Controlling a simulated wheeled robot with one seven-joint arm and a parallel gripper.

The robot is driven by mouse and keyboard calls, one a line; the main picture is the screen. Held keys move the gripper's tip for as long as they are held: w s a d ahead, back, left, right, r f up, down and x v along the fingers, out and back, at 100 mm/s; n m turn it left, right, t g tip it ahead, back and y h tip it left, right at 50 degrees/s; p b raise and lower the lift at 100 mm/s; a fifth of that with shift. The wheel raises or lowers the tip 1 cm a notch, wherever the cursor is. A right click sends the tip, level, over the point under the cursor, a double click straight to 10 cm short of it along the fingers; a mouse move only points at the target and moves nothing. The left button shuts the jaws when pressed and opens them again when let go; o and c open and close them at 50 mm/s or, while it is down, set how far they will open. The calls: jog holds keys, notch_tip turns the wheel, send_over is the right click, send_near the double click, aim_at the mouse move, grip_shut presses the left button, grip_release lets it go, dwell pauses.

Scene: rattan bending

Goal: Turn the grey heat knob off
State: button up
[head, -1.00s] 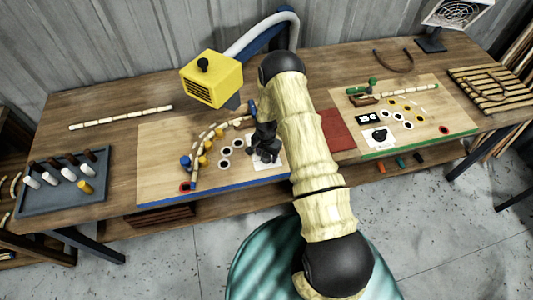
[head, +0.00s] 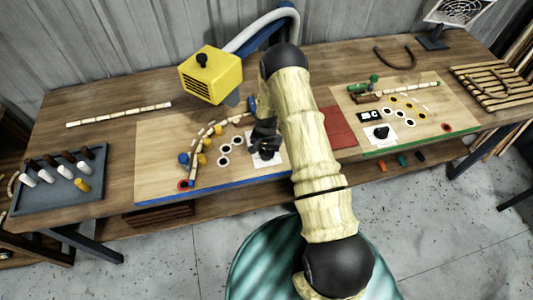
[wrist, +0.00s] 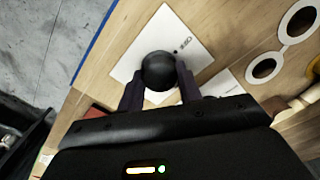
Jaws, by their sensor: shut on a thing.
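A dark round knob (wrist: 159,71) sits on a white card (wrist: 150,37) with small dark markings, too small to read. In the wrist view the two fingers of my gripper (wrist: 160,92) stand on either side of the knob and are shut on it. In the head view my gripper (head: 264,146) is low over the white card (head: 273,158) on the left board, and it hides most of the knob. The knob's exact pointer direction cannot be told.
A yellow heater box (head: 211,76) hangs over the left board (head: 160,150), with a curved rattan strip and pegs nearby. The right board (head: 440,112) carries another dark knob (head: 380,132). A grey tray (head: 45,200) of pegs stands at left.

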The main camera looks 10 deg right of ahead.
jog(key=n+b, duration=0.3)
jog(key=shift+w+f, duration=0.1)
jog(key=shift+f, duration=0.1)
jog(key=n+b, duration=0.3)
jog(key=n, duration=0.2)
jog(key=n+b, duration=0.1)
jog(key=n, duration=0.2)
jog(key=shift+r+n+b, duration=0.1)
jog(key=shift+n+b, duration=0.2)
jog(key=shift+b, duration=0.1)
jog(key=n+b, duration=0.1)
jog(key=n, duration=0.3)
jog(key=shift+a+r, duration=0.1)
jog(key=o, duration=1)
